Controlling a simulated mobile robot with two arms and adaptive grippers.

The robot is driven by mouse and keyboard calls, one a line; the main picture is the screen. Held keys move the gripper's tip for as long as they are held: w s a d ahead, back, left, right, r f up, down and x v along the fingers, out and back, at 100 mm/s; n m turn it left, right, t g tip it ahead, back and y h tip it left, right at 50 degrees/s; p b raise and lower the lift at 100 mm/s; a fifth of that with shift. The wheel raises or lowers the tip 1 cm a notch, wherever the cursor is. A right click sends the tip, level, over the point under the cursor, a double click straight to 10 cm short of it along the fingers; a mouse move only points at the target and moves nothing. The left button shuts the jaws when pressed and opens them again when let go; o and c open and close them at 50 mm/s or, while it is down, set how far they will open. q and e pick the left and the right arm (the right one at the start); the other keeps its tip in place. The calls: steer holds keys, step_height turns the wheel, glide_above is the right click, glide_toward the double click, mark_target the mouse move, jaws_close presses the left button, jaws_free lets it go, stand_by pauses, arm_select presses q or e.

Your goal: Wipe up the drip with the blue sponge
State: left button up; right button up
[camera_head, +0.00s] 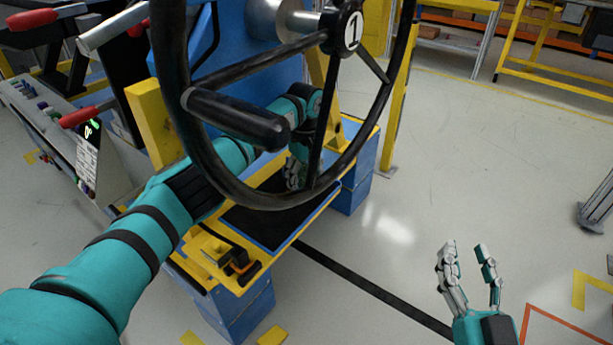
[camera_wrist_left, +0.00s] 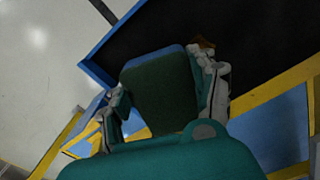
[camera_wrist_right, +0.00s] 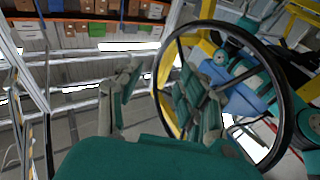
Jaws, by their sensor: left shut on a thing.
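My left gripper (camera_head: 296,172) reaches in behind the steering wheel, low over the dark-bottomed tray, and is partly hidden by the wheel. In the left wrist view its fingers (camera_wrist_left: 165,95) are shut on a dark block with a blue edge, the sponge (camera_wrist_left: 158,88). The sponge is over or at the tray; I cannot tell whether it touches the bottom. A small brown patch (camera_wrist_left: 204,43) shows just past the finger; it may be the drip, but I cannot tell. My right gripper (camera_head: 468,262) is open and empty over bare floor.
The black steering wheel (camera_head: 188,105) stands in front of my left forearm. The tray (camera_head: 290,236) has a blue and yellow rim. A yellow block with a black and orange part (camera_head: 228,258) sits at its near corner.

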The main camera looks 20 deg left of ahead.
mark_target(301, 173)
arm_select(q)
steer(key=shift+w+a+r, duration=0.2)
steer(key=shift+a+r, duration=0.05)
steer(key=shift+r, duration=0.3)
steer(key=shift+w+a+r, duration=0.15)
steer(key=shift+a+r, duration=0.05)
steer(key=shift+r, duration=0.3)
steer(key=shift+a+r+p, duration=0.1)
steer(key=shift+r+p, duration=0.15)
steer(key=shift+p, duration=0.15)
steer(key=shift+a+r+p, duration=0.15)
steer(key=shift+r+p, duration=0.35)
steer(key=shift+s+d+r+p, duration=0.1)
steer(key=shift+d+r+p, duration=0.15)
steer(key=shift+r+p, duration=0.35)
steer(key=shift+r, duration=0.3)
arm_select(e)
steer(key=s+d+f+g+h, duration=0.1)
steer(key=s+f+g, duration=0.1)
steer(key=f+g, duration=0.2)
steer(key=s+d+f+g+h, duration=0.1)
steer(key=f+g, duration=0.3)
steer(key=f, duration=0.5)
steer(key=shift+s+d+g+h, duration=0.3)
steer(key=shift+s+g+h, duration=0.05)
steer(key=shift+g+h, duration=0.05)
